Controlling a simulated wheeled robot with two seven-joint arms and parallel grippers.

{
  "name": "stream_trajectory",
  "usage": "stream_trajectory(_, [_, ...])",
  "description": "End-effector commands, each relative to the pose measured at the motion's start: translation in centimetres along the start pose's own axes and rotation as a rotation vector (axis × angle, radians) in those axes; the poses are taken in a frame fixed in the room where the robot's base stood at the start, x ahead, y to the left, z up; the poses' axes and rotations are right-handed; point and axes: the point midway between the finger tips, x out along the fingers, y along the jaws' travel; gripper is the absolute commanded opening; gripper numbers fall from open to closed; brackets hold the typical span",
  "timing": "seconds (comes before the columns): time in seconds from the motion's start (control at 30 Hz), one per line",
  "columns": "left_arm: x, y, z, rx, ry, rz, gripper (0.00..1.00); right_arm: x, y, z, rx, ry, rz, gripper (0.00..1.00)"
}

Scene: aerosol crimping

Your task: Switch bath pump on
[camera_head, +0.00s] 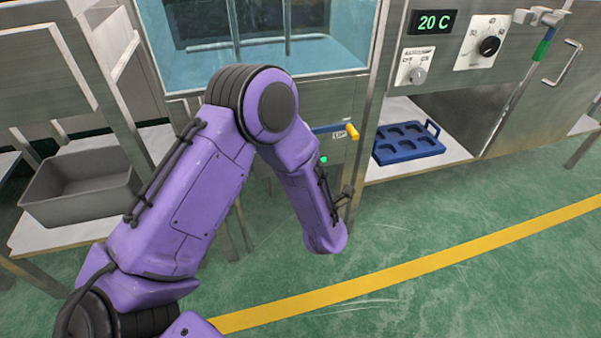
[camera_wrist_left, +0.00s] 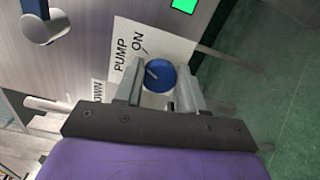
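The bath pump knob (camera_wrist_left: 161,76) is a round blue dial with a pale pointer mark. It sits on a white plate (camera_wrist_left: 126,33) lettered "PUMP" and "ON", with a short dark line by "ON". My left gripper (camera_wrist_left: 160,88) faces the panel with one finger on each side of the knob. The fingers are spread about the knob's width; I cannot tell whether they touch it. In the head view my purple left arm hides the knob and the gripper. My right gripper is in neither view.
A lit green indicator (camera_wrist_left: 184,4) is above the plate, also seen in the head view (camera_head: 323,160). A yellow-ended lever (camera_head: 352,131) juts from the panel beside my arm. A water bath (camera_head: 260,62) is above. A blue tray (camera_head: 408,143) and grey bin (camera_head: 82,185) flank the arm.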

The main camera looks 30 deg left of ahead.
Motion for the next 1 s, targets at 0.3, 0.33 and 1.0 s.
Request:
stream_trajectory(0.3, [0.0, 0.0, 0.0, 0.001, 0.000, -0.001, 0.65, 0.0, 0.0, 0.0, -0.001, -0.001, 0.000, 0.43])
stream_trajectory(0.33, [0.0, 0.0, 0.0, 0.001, 0.000, -0.001, 0.65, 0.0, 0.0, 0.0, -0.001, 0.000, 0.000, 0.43])
stream_trajectory(1.0, [-10.6, 0.0, 0.0, 0.002, -0.001, -0.002, 0.65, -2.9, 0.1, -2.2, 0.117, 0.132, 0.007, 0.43])
